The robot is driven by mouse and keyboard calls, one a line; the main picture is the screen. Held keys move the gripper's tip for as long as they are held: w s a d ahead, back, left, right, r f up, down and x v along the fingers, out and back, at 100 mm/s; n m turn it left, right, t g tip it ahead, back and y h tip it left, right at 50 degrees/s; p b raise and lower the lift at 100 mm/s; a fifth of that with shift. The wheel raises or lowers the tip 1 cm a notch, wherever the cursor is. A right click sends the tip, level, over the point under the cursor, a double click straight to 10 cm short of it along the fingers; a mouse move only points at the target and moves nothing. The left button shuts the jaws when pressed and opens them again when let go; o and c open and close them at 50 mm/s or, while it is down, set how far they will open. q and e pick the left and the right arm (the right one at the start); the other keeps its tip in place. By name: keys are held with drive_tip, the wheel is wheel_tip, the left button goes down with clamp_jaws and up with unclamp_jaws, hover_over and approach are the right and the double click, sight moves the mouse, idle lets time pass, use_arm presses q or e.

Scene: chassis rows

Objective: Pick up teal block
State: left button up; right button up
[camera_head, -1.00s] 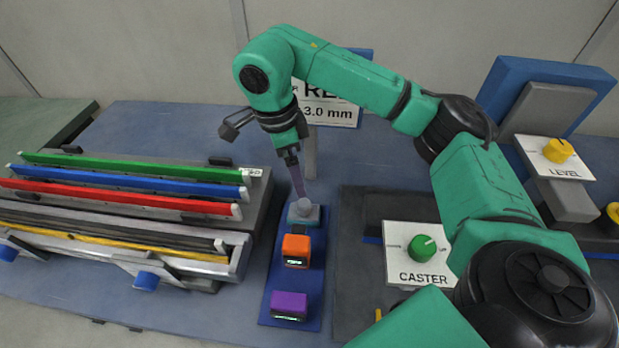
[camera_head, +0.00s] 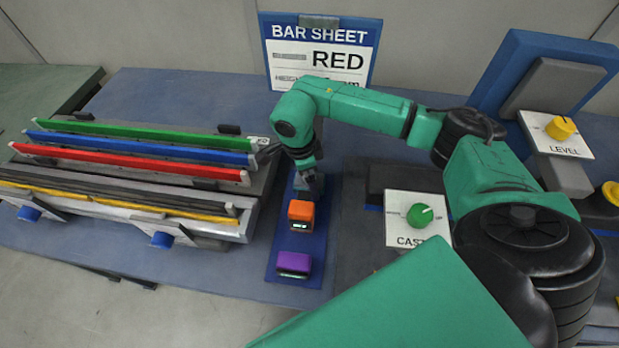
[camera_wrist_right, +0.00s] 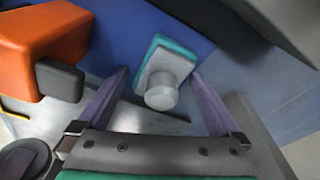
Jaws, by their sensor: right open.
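The teal block (camera_wrist_right: 171,45) shows in the right wrist view as a thin teal layer under a grey plate with a round grey knob (camera_wrist_right: 161,92). It sits on the blue mat (camera_wrist_right: 120,35). My right gripper (camera_wrist_right: 158,75) is open, with one purple finger on each side of the knob and a gap to each. In the head view my right gripper (camera_head: 309,190) is over the far end of the blue mat and hides most of the teal block. My left gripper is not in view.
An orange block (camera_head: 301,213) stands close in front of the gripper, and a purple block (camera_head: 294,264) lies nearer. A rack with green, blue and red bars (camera_head: 130,165) is at left. The caster panel (camera_head: 418,217) is at right, and the bar sheet (camera_head: 325,50) stands behind.

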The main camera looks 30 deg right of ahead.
drive_tip(key=c, duration=1.4)
drive_tip(key=shift+r, duration=0.1)
wheel_tip(320, 180, up, 9)
drive_tip(key=shift+w+r+b, duration=0.1)
drive_tip(key=shift+r+b, duration=0.05)
drive_tip(key=shift+b, duration=0.8)
wheel_tip(320, 180, up, 11)
drive_tip(key=p, duration=0.2)
drive_tip(key=shift+f+p, duration=0.2)
drive_tip(key=shift+p, duration=0.1)
